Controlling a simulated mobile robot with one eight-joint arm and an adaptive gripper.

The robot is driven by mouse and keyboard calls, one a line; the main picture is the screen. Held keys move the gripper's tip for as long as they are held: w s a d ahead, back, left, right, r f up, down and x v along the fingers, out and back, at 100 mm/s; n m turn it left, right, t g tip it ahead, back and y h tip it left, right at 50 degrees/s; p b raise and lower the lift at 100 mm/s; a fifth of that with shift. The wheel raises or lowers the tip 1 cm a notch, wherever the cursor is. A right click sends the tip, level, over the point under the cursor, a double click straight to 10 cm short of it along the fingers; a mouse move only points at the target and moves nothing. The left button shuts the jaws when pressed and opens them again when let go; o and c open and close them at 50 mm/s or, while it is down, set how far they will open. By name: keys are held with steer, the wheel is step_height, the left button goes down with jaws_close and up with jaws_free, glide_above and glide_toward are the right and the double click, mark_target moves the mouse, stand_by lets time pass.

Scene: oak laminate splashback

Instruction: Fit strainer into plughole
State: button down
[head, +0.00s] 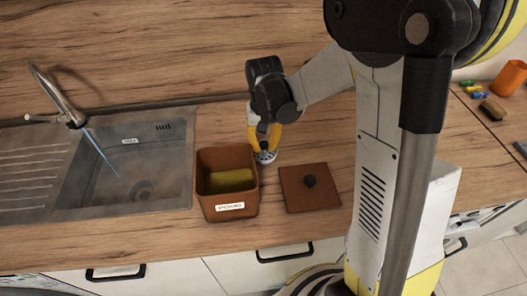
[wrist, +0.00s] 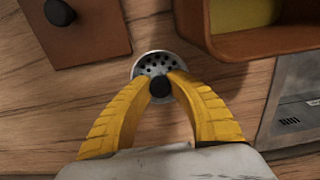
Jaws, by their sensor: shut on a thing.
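The strainer (head: 265,157) is a small round silver disc with dark holes and a black knob; it also shows in the wrist view (wrist: 152,63). My gripper (head: 263,142) is shut on its knob, with the yellow fingers (wrist: 161,86) pinching from both sides. The strainer is at or just above the wooden worktop, behind and between the brown box and its lid; I cannot tell whether it touches the wood. The plughole (head: 143,186) is a dim round patch on the floor of the grey sink (head: 102,166), to the left.
The open brown box (head: 228,212), labelled in front, stands between sink and gripper with a yellow sponge (head: 231,180) inside. A brown lid (head: 308,198) with a black knob lies right of it. The tap (head: 58,97) has a blue stream falling into the sink.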

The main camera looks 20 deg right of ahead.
mark_target(264, 155)
steer(key=shift+f+b, duration=0.35)
steer(key=shift+f, duration=0.95)
steer(key=shift+f+b, duration=0.3)
steer(key=shift+f, duration=0.05)
steer(key=c, duration=1.3)
jaws_free()
steer(key=shift+r, duration=0.15)
